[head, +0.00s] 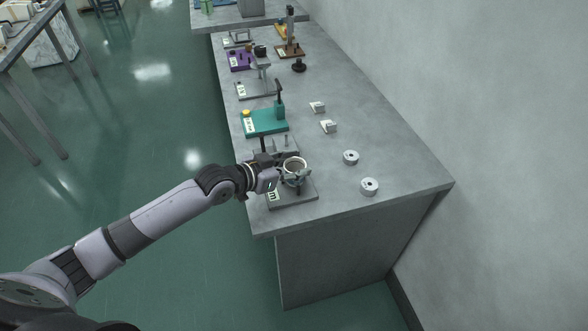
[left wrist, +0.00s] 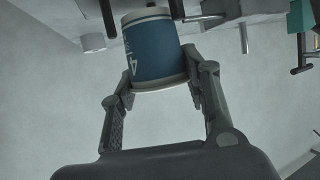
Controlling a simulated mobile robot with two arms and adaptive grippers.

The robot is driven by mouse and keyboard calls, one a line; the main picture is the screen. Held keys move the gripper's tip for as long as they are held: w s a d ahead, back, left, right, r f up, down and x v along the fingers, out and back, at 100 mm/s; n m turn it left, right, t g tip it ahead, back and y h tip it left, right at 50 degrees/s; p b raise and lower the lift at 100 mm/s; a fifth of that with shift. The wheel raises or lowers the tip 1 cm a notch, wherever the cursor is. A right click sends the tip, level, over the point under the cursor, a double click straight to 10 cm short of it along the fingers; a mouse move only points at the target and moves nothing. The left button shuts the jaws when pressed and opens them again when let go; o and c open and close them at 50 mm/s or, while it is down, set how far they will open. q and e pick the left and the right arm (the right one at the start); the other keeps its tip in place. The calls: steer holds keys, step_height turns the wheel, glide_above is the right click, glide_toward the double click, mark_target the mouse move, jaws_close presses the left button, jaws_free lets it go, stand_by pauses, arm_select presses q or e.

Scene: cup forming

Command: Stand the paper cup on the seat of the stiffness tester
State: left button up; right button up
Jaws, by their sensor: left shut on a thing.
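The paper cup (head: 295,163) is upright with its open rim up in the head view. In the left wrist view the cup (left wrist: 152,50) shows a blue band with a white 4 and pale ends. My left gripper (head: 284,169) is shut on the cup, with one finger on each side of it. The cup is over a grey device (head: 300,196) with a labelled base plate near the front of the bench, which looks like the stiffness tester. Its seat is mostly hidden by the cup and gripper, and I cannot tell whether the cup touches it. My right gripper is not in view.
Behind stand a teal device (head: 264,122), a grey one (head: 255,89) and a purple one (head: 241,60).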

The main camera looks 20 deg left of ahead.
arm_select(q)
steer(key=shift+f, duration=0.9)
steer(key=shift+f, duration=0.15)
steer(key=o, duration=0.8)
steer(key=shift+s+a+r, duration=0.15)
steer(key=shift+r, duration=0.1)
steer(key=v, duration=1.1)
steer(key=shift+s+a+r, duration=0.1)
steer(key=shift+s+r, duration=0.1)
